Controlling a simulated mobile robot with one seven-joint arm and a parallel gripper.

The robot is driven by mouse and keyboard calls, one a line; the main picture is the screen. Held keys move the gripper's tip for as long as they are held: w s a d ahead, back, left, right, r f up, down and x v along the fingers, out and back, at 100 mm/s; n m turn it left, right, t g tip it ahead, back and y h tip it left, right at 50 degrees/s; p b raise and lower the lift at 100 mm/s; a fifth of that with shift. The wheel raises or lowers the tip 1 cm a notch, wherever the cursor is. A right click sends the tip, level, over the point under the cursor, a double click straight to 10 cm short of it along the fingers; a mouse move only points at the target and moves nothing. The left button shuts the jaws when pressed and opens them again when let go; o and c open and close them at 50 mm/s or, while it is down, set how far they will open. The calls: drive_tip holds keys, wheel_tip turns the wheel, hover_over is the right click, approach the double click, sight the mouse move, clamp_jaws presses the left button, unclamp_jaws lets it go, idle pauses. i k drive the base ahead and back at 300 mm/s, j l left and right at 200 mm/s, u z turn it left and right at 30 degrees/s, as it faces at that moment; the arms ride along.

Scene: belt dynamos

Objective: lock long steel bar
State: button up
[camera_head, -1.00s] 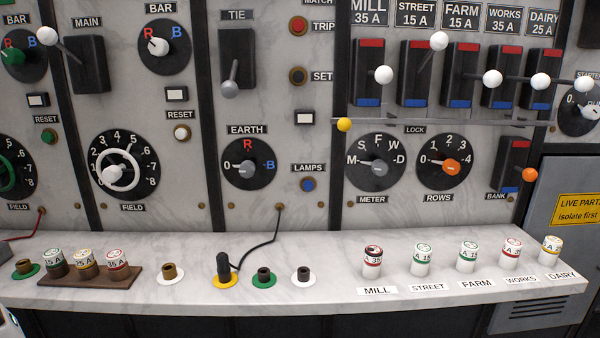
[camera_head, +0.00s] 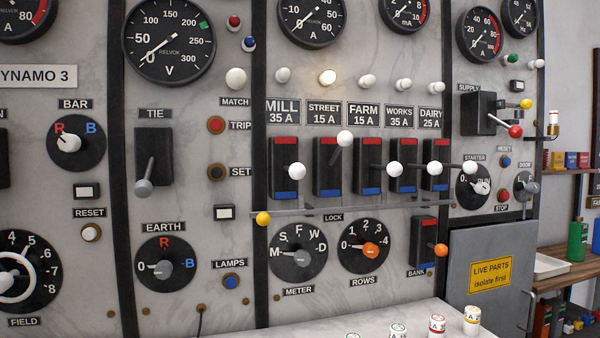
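The long steel bar (camera_head: 380,208) runs level across the panel, just under the row of feeder switches and above the LOCK label (camera_head: 333,217). Its yellow knob (camera_head: 262,218) is at the left end, below and left of the MILL switch (camera_head: 284,180). The STREET lever's white knob (camera_head: 345,138) stands higher than the other feeder knobs. The MILL knob (camera_head: 297,170), FARM knob (camera_head: 393,169), WORKS knob (camera_head: 434,168) and DAIRY knob (camera_head: 469,167) are at about one height. My gripper is not in view.
Below the bar are the METER dial (camera_head: 298,252), the ROWS dial (camera_head: 363,247) and the BANK switch (camera_head: 424,243) with an orange knob. A marble ledge (camera_head: 300,328) juts out below. A grey door (camera_head: 490,275) with a yellow warning sign is at right.

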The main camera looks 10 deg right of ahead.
sight(262, 218)
drive_tip(key=i+j+z, duration=0.1)
drive_tip(key=i+j, duration=0.3)
drive_tip(key=i+z, duration=0.1)
drive_tip(key=z, duration=1.4)
